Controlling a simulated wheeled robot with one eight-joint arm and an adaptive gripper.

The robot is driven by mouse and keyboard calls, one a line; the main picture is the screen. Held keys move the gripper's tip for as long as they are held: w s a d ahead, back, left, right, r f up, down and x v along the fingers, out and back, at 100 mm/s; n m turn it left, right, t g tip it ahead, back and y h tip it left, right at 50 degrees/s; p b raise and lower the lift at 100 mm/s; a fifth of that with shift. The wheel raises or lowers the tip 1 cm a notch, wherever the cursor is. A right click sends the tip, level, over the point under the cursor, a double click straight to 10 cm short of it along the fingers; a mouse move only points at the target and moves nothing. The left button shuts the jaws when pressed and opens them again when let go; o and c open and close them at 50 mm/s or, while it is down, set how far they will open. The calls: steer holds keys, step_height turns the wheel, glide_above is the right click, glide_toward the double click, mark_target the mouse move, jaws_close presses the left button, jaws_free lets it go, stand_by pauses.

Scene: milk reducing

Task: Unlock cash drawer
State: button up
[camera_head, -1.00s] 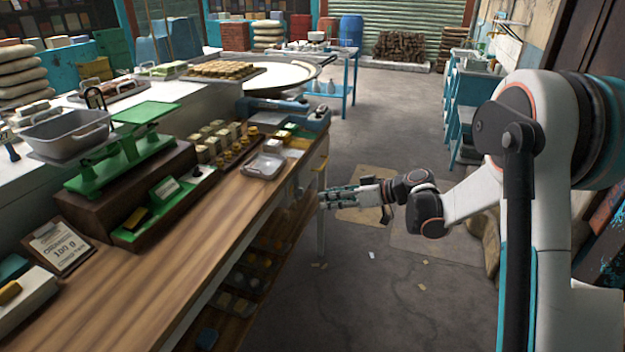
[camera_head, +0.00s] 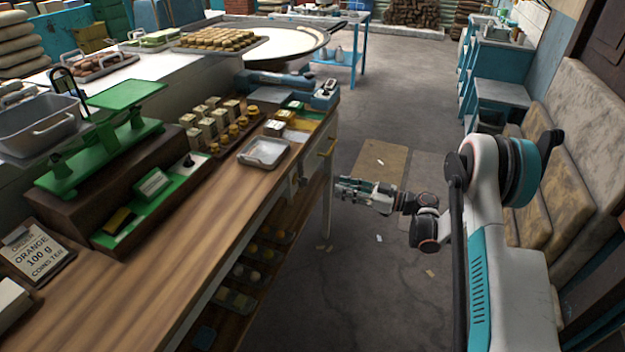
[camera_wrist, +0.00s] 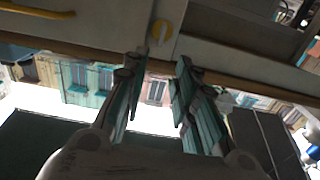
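The wooden counter (camera_head: 190,235) has a drawer at its far right end, with a yellow handle (camera_head: 327,148) in the head view. In the wrist view, a yellow knob (camera_wrist: 161,32) sits on a pale panel above my fingers, with a yellow bar handle (camera_wrist: 35,10) to its left. My gripper (camera_wrist: 157,75) is open, with a clear gap between its teal-and-dark fingers and nothing in it. The knob lies beyond the fingertips, apart from them. In the head view my gripper (camera_head: 342,188) is below and right of the drawer handle, beside the counter.
A metal tray (camera_head: 264,152), a green scale (camera_head: 105,150) and several small boxes and weights stand on the counter. Open shelves (camera_head: 250,270) lie beneath it. Beige padded slabs (camera_head: 575,150) lean at the right. The floor (camera_head: 390,310) beside my arm is mostly clear.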

mark_target(302, 181)
steer(key=b+x, duration=0.3)
steer(key=x, duration=0.8)
steer(key=shift+a, duration=0.25)
jaws_close()
